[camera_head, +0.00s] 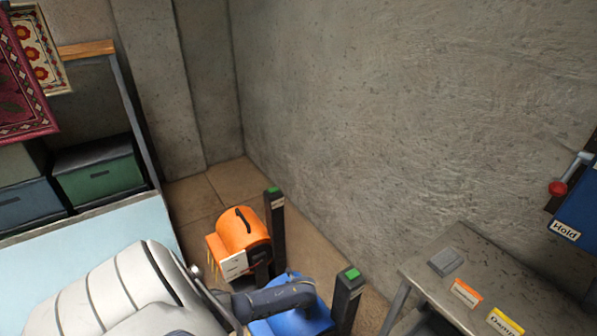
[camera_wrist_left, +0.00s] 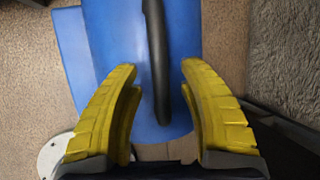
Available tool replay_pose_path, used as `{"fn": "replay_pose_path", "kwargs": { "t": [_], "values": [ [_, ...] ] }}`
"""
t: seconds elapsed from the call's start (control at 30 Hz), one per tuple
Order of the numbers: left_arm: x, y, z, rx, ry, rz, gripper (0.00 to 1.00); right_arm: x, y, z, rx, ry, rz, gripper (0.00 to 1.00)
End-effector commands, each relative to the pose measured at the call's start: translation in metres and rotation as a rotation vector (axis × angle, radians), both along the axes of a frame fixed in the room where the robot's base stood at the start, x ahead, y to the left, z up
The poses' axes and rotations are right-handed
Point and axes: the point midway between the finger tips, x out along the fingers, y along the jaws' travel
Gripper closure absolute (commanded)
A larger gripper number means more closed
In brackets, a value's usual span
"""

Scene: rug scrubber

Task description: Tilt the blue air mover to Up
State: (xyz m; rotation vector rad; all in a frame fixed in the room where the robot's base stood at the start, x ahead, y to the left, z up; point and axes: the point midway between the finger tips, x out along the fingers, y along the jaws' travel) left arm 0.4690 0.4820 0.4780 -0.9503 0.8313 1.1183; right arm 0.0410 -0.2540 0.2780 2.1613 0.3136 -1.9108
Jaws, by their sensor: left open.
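The blue air mover (camera_head: 312,322) is low in the head view, partly covered by a dark jointed arm part and cut off by the bottom edge. In the left wrist view, its blue housing (camera_wrist_left: 105,30) fills the middle, with a long black handle (camera_wrist_left: 156,50) running along it. My left gripper (camera_wrist_left: 160,70) is open, with one yellow ribbed finger on each side of the handle. Gaps show between the handle and both fingertips. I cannot tell the mover's tilt setting. My right gripper is not in view.
An orange air mover (camera_head: 241,230) stands behind the blue one. Two dark posts with green tops, one farther (camera_head: 275,225) and one nearer (camera_head: 347,298), stand close by. A grey table (camera_head: 470,262) with cards is at right. A concrete wall (camera_head: 400,120) closes the back.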

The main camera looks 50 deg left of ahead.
Motion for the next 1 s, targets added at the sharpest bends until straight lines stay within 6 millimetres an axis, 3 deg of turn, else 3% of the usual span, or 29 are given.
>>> {"fn": "replay_pose_path", "kwargs": {
  "t": [0.3,0.73,1.0],
  "values": [
    [0.003,0.005,-0.013,0.000,0.000,-0.001,0.59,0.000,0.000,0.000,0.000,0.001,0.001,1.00],
    [0.004,0.006,-0.015,0.000,-0.001,-0.001,0.56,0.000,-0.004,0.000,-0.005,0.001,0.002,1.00],
    [0.004,0.006,-0.015,0.000,0.000,-0.001,0.87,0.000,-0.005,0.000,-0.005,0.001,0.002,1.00]
  ]
}}
